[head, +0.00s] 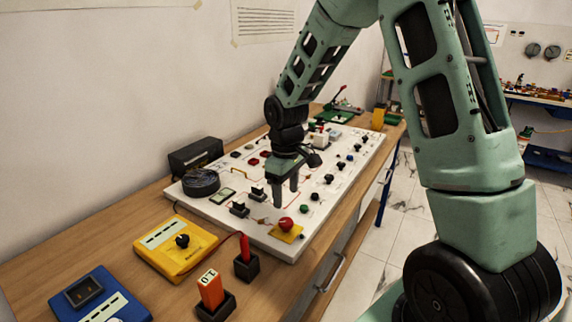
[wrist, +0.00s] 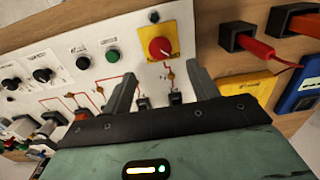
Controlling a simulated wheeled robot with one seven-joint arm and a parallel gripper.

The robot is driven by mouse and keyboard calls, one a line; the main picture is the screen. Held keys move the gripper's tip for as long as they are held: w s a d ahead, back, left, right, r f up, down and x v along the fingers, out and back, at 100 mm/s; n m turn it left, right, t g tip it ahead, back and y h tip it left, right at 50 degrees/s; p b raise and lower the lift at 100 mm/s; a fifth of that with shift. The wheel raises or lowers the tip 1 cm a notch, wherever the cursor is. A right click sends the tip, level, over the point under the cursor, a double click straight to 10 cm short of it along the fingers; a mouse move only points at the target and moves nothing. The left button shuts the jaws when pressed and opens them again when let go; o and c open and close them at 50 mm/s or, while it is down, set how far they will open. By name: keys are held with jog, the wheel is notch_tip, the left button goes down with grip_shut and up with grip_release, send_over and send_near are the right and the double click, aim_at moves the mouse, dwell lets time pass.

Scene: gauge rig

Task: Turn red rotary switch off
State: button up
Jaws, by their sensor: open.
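The red rotary switch (head: 286,224) is a round red knob on a yellow square plate (head: 293,236), at the near right corner of the white panel (head: 262,229). In the wrist view the red knob (wrist: 159,47) shows beyond the fingertips, between the two fingers in the picture. Its turn position is hard to read. My gripper (head: 286,196) points down over the panel, just behind the knob in the head view. Its fingers (wrist: 163,80) are spread apart with nothing held between them. The knob and fingers look apart.
Black and green knobs (head: 304,209) line the panel's right edge. Black switches (head: 239,209) stand left of my gripper. A yellow meter (head: 176,246), a blue meter (head: 98,298) and red and orange probes in black holders (head: 213,294) sit on the wooden bench in front.

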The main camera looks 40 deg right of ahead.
notch_tip(320, 180, up, 9)
jog(key=shift+f, duration=0.2)
dwell(0.5)
jog(key=s+a+n, duration=0.1)
jog(key=s+a, duration=0.4)
jog(key=a, duration=0.6)
jog(key=s+a+f+n, duration=0.1)
jog(key=s+a, duration=0.5)
jog(key=s, duration=0.4)
jog(key=s+a+f+n, duration=0.1)
jog(key=s+a, duration=0.6)
jog(key=s, duration=0.3)
jog(key=shift+n+y, duration=0.3)
